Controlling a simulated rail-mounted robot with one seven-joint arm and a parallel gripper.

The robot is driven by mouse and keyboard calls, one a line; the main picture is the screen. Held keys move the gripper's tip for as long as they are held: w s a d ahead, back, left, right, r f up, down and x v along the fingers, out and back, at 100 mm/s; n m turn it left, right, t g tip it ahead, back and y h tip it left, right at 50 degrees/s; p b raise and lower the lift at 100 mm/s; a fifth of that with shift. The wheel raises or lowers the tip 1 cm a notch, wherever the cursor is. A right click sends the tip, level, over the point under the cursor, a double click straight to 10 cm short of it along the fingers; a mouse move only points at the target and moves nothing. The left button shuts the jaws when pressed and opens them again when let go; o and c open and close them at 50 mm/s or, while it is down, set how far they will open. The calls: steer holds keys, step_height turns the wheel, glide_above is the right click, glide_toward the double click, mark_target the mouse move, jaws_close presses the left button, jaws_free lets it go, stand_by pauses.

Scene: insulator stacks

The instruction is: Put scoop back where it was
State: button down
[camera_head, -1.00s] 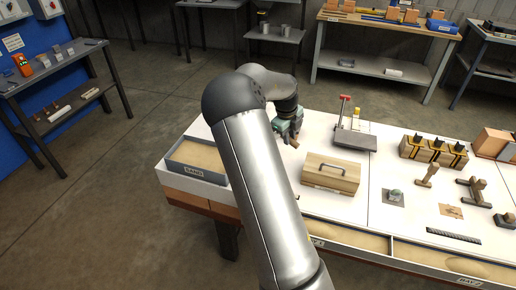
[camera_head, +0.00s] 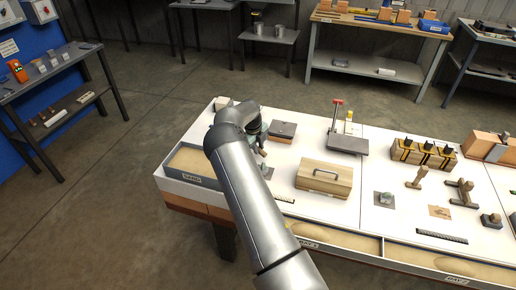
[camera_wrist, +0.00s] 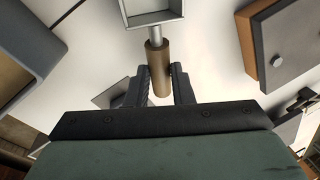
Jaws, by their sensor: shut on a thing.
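My gripper (camera_wrist: 162,88) is shut on the brown handle of the scoop (camera_wrist: 157,62) in the wrist view. The scoop's metal shaft and open, box-shaped grey pan extend beyond the fingers to the top edge, where the pan is cut off. In the head view my gripper (camera_head: 261,148) is over the white table's left part, right of the sand tray (camera_head: 184,178); my arm hides much of this area, and the scoop is hard to make out. A grey square pad (camera_head: 284,168) lies close by; a grey patch also shows left of the fingers in the wrist view (camera_wrist: 108,98).
A dark-topped wooden block (camera_head: 283,129) stands just right of my gripper. A wooden box with a handle (camera_head: 324,179) and a scale (camera_head: 347,144) stand farther right. The sand tray's rim also shows at left in the wrist view (camera_wrist: 50,45).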

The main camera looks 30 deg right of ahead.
steer(key=shift+f, duration=0.85)
steer(key=c, duration=1.3)
jaws_free()
steer(key=shift+o, duration=0.2)
